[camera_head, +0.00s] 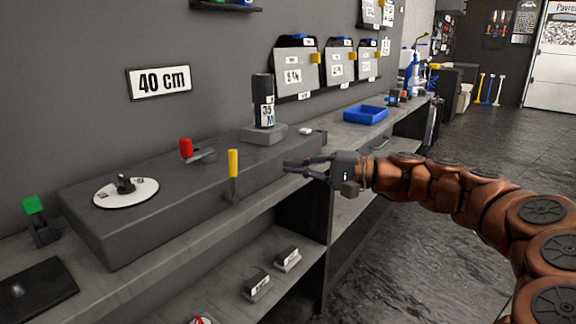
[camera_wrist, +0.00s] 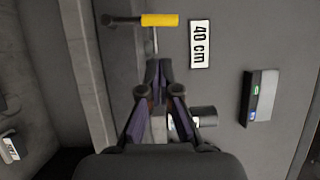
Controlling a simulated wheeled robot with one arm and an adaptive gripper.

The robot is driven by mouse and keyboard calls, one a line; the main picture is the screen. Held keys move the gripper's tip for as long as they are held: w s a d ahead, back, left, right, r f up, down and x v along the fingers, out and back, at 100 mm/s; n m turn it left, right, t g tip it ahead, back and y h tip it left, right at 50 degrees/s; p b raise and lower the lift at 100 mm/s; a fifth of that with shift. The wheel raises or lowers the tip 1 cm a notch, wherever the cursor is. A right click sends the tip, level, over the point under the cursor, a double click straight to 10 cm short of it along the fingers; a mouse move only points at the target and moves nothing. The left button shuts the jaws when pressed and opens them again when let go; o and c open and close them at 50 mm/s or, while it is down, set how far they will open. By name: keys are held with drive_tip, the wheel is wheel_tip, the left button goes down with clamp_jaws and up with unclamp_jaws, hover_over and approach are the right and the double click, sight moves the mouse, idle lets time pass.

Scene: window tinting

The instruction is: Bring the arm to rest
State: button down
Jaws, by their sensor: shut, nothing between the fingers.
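My gripper (camera_head: 290,167) is shut and empty at the end of my copper-coloured arm, which reaches in from the right in the head view. It is in front of the workbench's front edge, to the right of a yellow-handled lever (camera_head: 233,163). In the wrist view the fingertips of my gripper (camera_wrist: 158,68) meet, with nothing between them. The yellow handle (camera_wrist: 160,20) shows above them there.
A grey raised block (camera_head: 110,238) with a round white dial (camera_head: 126,193) lies on the bench. A dark cylinder (camera_head: 263,98) stands behind my gripper. A blue tray (camera_head: 366,114) is further along. Lower shelves (camera_head: 250,262) are below. The floor at right (camera_head: 420,250) is open.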

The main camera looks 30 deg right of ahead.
drive_tip(key=shift+a, duration=0.15)
drive_tip(key=s+a+r+n+g+h+p, duration=0.1)
drive_tip(key=s+a+n+g+p, duration=0.25)
drive_tip(key=a, duration=0.55)
drive_tip(key=a+r+n+g+p, duration=0.2)
drive_tip(key=a+g+p, duration=0.2)
drive_tip(key=a+p, duration=0.45)
drive_tip(key=s+a+f+n+g+h+p, duration=0.1)
drive_tip(key=s+a+n+g+h+p, duration=0.1)
drive_tip(key=s+a+g+h+p, duration=0.5)
drive_tip(key=s+d+r+n+h+p, duration=0.1)
drive_tip(key=s+d+h+p, duration=0.1)
drive_tip(key=s+p, duration=0.3)
drive_tip(key=s+d+r+n+h+p, duration=0.1)
drive_tip(key=s+d+p, duration=0.3)
drive_tip(key=s, duration=0.6)
drive_tip(key=shift+s+d+h+p, duration=0.3)
drive_tip(key=shift+d+h+p, duration=0.1)
drive_tip(key=shift+h+p, duration=0.5)
